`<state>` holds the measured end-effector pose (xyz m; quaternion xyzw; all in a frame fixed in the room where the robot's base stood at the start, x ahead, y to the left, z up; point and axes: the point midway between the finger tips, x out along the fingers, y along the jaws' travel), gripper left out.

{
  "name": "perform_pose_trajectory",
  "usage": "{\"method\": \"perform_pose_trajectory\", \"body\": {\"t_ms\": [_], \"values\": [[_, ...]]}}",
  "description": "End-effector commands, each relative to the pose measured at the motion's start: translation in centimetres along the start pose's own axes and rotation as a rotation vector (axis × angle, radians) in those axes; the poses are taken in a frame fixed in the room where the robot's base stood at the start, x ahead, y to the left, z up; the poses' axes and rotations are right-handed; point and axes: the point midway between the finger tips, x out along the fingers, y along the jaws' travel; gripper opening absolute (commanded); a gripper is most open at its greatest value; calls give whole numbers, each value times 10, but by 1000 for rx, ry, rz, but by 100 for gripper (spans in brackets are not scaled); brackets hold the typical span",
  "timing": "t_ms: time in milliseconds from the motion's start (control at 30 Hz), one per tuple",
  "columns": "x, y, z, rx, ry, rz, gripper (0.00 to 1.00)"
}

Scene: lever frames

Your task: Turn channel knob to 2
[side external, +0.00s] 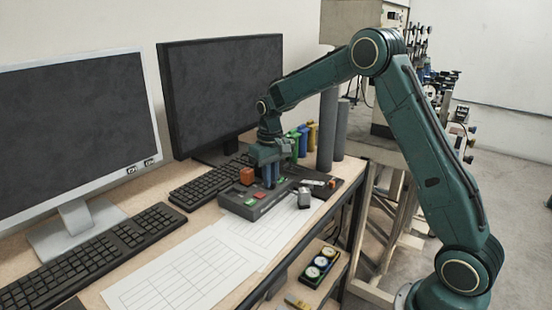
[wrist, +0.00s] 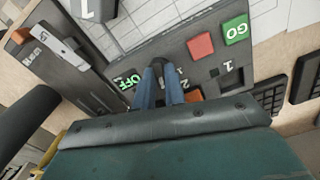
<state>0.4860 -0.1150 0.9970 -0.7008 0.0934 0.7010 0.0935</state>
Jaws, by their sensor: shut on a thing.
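My gripper (side external: 270,182) points down over a dark control panel (side external: 238,202) on the desk. In the wrist view its two blue fingers (wrist: 160,78) are shut on a small dark knob (wrist: 158,61). The fingers cover most of the knob, so where it points cannot be told. A green OFF label (wrist: 126,80) lies left of the fingers. A white 2 mark (wrist: 182,80) lies just right of them. A 1 mark (wrist: 224,65) is farther right, beside a dark slot.
A red button (wrist: 201,47) and a green GO button (wrist: 236,29) sit on the panel near the fingers.

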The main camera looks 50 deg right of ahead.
Motion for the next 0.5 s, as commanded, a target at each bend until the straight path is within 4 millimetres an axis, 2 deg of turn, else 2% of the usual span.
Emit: {"method": "perform_pose_trajectory", "body": {"t_ms": [200,500], "values": [[-1,0,0,-152,1,0,0],[-1,0,0,-256,1,0,0]]}}
